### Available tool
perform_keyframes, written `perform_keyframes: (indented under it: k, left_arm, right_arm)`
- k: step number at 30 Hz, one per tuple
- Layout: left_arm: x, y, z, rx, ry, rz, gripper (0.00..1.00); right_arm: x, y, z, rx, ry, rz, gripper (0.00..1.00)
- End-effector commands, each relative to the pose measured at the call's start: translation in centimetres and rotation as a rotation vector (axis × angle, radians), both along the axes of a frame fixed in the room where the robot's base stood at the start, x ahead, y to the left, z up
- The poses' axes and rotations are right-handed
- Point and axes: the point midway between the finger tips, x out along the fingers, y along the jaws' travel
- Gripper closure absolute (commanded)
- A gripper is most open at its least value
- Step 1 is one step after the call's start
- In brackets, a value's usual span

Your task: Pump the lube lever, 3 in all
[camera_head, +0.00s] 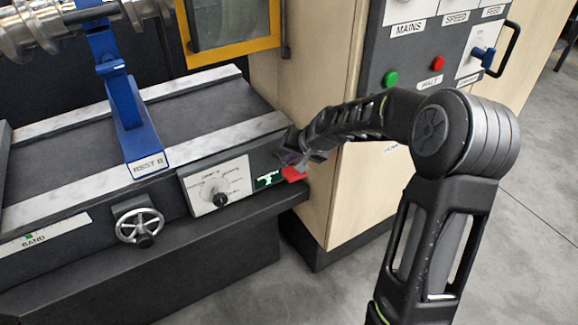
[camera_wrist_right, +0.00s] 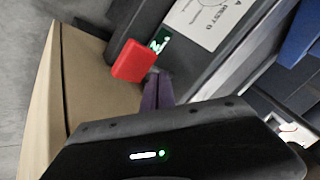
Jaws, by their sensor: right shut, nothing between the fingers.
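The lube lever's red end (camera_head: 293,174) sticks out at the right end of the machine's dark front, beside a small green display (camera_head: 268,179). In the right wrist view the red end (camera_wrist_right: 134,61) is large and near the middle, with the green display (camera_wrist_right: 160,41) behind it. My right gripper (camera_head: 291,158) is shut and empty, close above the lever in the head view. In the wrist view its purple-grey fingertips (camera_wrist_right: 158,90) are beside the red end; I cannot tell whether they touch. The lever's root is hidden. My left gripper is not in view.
A white dial plate (camera_head: 218,186) and a handwheel (camera_head: 139,225) sit left of the lever. The blue rest labelled REST B (camera_head: 135,125) stands on the bed. A wooden cabinet (camera_head: 355,200) with green and red buttons rises close on the right.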

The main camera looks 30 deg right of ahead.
Motion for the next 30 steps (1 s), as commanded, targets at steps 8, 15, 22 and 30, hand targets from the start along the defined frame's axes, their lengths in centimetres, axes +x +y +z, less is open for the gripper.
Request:
perform_keyframes:
  k: [8, 15, 22, 30]
  left_arm:
    - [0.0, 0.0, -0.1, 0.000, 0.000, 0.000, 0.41]
    - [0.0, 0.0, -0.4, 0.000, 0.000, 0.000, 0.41]
    - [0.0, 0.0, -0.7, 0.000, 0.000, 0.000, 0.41]
    - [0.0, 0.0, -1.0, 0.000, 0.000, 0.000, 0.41]
  right_arm:
    - [0.0, 0.0, -0.1, 0.000, 0.000, 0.000, 1.00]
    - [-0.1, 0.0, -0.4, 0.000, 0.000, 0.000, 1.00]
    - [-0.1, 0.0, -0.7, 0.000, 0.000, 0.000, 1.00]
    - [-0.2, 0.0, -1.1, 0.001, 0.001, 0.000, 1.00]
